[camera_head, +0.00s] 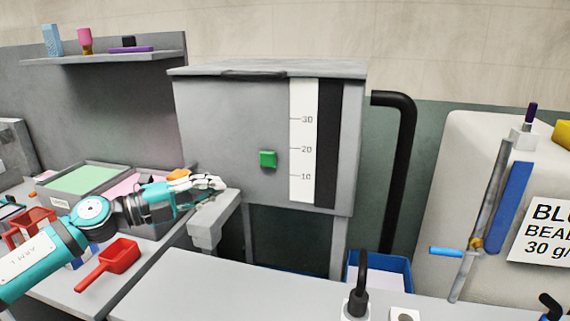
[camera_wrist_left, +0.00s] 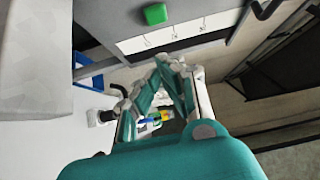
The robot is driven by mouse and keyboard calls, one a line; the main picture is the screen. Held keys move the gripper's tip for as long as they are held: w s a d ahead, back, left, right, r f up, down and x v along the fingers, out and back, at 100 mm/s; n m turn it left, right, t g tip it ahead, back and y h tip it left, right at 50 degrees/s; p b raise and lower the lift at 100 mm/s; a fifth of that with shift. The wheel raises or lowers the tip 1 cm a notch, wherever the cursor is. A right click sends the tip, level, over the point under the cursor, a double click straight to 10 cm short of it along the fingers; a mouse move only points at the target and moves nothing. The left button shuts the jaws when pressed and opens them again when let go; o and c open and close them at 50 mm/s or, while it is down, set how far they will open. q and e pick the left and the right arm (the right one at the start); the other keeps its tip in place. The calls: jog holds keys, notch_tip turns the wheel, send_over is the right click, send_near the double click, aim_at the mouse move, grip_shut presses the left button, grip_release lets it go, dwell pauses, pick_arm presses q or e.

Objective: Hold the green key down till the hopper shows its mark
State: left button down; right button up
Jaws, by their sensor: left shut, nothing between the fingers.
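The green key (camera_head: 268,159) is a small green block on the front of the grey hopper (camera_head: 230,130). The hopper has a white scale strip (camera_head: 303,140) marked 10, 20 and 30, beside a dark vertical strip (camera_head: 328,145). No fill level is clear on it. My left gripper (camera_head: 222,183) is shut and empty, to the left of and below the key, apart from it. In the left wrist view the green key (camera_wrist_left: 155,13) is at the top, beyond the shut fingertips (camera_wrist_left: 172,62). My right gripper is not in view.
A grey ledge (camera_head: 212,218) sticks out below my left gripper. Red scoops (camera_head: 118,257) and trays of green and pink material (camera_head: 82,179) are at left. A black pipe (camera_head: 404,170) runs down the hopper's right side. A white sack-like container (camera_head: 470,180) stands at right.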

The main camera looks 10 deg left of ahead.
aim_at(268, 159)
pick_arm(q)
jog(key=w+a+p+x, duration=0.2)
jog(key=p+x, duration=0.3)
jog(key=x, duration=0.7)
jog(key=shift+p, duration=0.4)
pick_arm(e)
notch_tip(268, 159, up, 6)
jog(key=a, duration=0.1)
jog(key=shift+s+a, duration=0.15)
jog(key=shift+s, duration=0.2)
pick_arm(q)
jog(key=shift+r, duration=0.15)
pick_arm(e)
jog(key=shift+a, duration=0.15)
